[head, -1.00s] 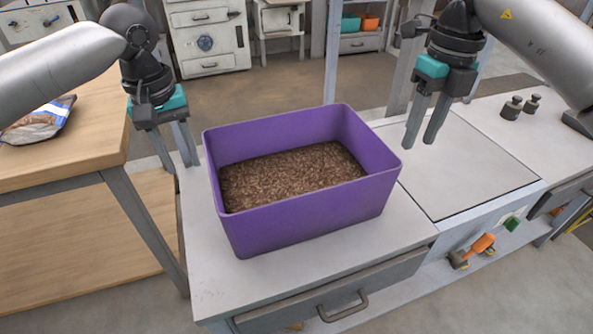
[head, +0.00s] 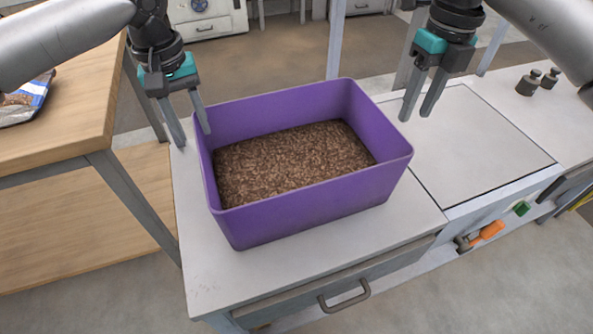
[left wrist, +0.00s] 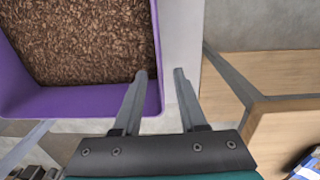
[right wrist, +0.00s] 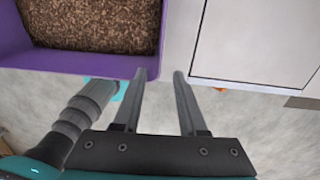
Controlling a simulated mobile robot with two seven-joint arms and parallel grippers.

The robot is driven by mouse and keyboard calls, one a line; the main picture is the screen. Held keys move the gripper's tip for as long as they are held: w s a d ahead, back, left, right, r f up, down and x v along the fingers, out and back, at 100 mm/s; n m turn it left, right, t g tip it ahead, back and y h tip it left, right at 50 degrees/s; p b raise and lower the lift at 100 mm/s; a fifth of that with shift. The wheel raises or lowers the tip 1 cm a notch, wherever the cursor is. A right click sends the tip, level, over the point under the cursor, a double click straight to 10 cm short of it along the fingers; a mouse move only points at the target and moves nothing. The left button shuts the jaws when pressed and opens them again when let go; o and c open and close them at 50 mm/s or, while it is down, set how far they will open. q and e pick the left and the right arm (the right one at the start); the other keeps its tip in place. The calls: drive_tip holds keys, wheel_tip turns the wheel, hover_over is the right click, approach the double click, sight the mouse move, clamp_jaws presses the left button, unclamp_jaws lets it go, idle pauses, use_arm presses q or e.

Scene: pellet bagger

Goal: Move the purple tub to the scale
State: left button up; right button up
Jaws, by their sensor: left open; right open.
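The purple tub (head: 310,212), filled with brown pellets, stands on the light worktop just left of the scale plate (head: 470,150). My left gripper (head: 190,138) is open at the tub's left end. In the left wrist view the left fingers (left wrist: 160,75) are empty, one close to the tub's wall (left wrist: 157,50) and one outside it. My right gripper (head: 416,112) is open near the tub's right far corner, above the scale's left side. In the right wrist view the right fingers (right wrist: 160,75) are empty, one near the tub's corner (right wrist: 100,62).
Two dark weights (head: 538,82) stand on the worktop right of the scale. A wooden table (head: 60,125) with a bag (head: 25,100) is at the left. A drawer handle (head: 345,298) sticks out at the front. The scale plate is clear.

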sight(206, 158)
use_arm(q)
drive_tip(key=f, duration=0.9)
drive_tip(key=shift+w+d+f, duration=0.15)
drive_tip(key=shift+d+f, duration=0.1)
drive_tip(key=shift+f, duration=0.1)
use_arm(e)
drive_tip(key=f, duration=1.2)
drive_tip(key=shift+s+a+f, duration=0.1)
drive_tip(key=shift+a+f, duration=0.05)
drive_tip(key=shift+a, duration=0.15)
use_arm(q)
clamp_jaws()
use_arm(e)
clamp_jaws()
use_arm(q)
drive_tip(key=shift+r, duration=0.15)
